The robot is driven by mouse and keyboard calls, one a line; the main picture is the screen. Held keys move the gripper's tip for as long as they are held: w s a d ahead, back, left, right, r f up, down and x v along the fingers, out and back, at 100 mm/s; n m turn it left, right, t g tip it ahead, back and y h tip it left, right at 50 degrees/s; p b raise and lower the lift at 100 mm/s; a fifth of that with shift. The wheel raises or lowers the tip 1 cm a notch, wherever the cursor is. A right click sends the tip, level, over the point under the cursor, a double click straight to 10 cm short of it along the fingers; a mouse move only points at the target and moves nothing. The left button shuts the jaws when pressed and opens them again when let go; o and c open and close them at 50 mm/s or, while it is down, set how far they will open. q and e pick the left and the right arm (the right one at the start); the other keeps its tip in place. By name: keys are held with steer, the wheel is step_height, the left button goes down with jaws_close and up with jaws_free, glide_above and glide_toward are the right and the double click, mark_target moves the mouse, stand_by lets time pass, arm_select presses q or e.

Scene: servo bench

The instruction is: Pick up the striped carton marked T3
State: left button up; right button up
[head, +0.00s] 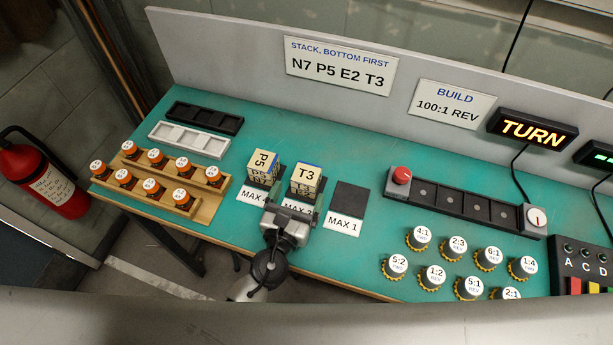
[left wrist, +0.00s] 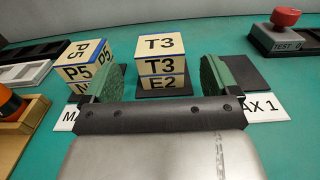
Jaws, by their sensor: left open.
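The carton marked T3 (head: 306,176) is cream with a blue stripe. In the left wrist view the T3 carton (left wrist: 160,66) sits upright on a carton marked E2 (left wrist: 162,84), on a dark pad. My left gripper (head: 291,203) is open at the near side of this stack. In the left wrist view its green-lined fingers (left wrist: 157,80) stand left and right of the stack, with gaps on both sides. I cannot tell how far they reach alongside it. The gripper hides part of the stack's base in the head view. My right gripper is not in view.
A carton marked P5 (head: 263,161) tops another stack just left, close to the left finger. The MAX 1 pad (head: 350,197) at right is empty. Several gear pieces (head: 435,277) stand right. A sign (head: 340,67) reads N7 P5 E2 T3.

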mark_target(302, 184)
arm_select(q)
steer(key=x, duration=0.6)
steer(key=shift+w+p, duration=0.1)
steer(key=shift+p, duration=0.2)
steer(key=c, duration=1)
steer(key=shift+r, duration=0.2)
